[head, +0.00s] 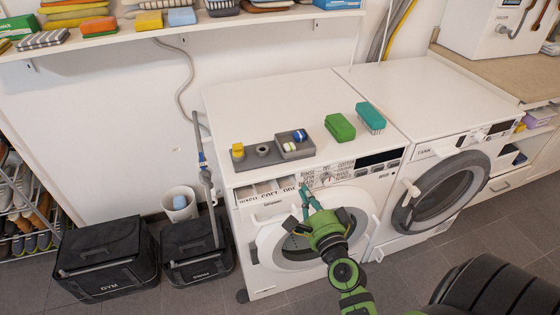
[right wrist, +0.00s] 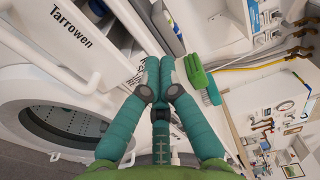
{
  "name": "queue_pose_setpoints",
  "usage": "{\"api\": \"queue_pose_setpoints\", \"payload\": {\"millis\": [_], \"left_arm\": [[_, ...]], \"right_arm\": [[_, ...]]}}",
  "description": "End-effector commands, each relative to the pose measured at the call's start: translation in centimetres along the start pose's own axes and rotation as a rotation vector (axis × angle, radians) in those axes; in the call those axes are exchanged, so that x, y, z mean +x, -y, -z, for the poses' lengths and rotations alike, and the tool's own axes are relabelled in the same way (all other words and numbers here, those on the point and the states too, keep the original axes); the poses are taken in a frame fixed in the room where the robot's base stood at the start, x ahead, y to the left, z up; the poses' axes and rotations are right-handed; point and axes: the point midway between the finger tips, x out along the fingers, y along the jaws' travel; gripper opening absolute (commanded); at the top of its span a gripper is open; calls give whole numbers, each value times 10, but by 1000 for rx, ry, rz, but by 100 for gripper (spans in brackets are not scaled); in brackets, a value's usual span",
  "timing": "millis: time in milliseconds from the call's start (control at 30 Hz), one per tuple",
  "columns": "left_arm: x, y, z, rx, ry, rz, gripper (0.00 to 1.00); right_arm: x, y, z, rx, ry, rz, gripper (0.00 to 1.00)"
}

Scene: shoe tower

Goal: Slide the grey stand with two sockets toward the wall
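The grey stand (head: 250,161) lies flat on the top of the left washing machine, near its front left corner. One socket (head: 262,149) looks empty; a yellow piece (head: 237,150) stands at the left end, apparently in the other. My right gripper (head: 305,196) is in front of the machine's control panel, below and to the right of the stand and not touching it. In the right wrist view its teal fingers (right wrist: 158,75) are together with nothing visible between them. My left gripper is not in view.
A grey tray (head: 307,151) with small blue and white pieces stands against the stand's right side. The wall (head: 120,120) is behind. The machine top (head: 270,100) behind the stand is clear.

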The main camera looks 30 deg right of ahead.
Motion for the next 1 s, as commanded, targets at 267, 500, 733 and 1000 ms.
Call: {"api": "queue_pose_setpoints", "payload": {"millis": [267, 500, 733, 1000], "left_arm": [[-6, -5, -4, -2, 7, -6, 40], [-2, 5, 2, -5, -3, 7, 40], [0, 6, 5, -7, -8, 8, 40], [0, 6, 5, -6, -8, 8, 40]], "right_arm": [[57, 2, -1, 1, 0, 4, 0], [99, 0, -1, -1, 1, 3, 0], [119, -1, -1, -3, 2, -1, 0], [122, 0, -1, -3, 2, -1, 0]]}}
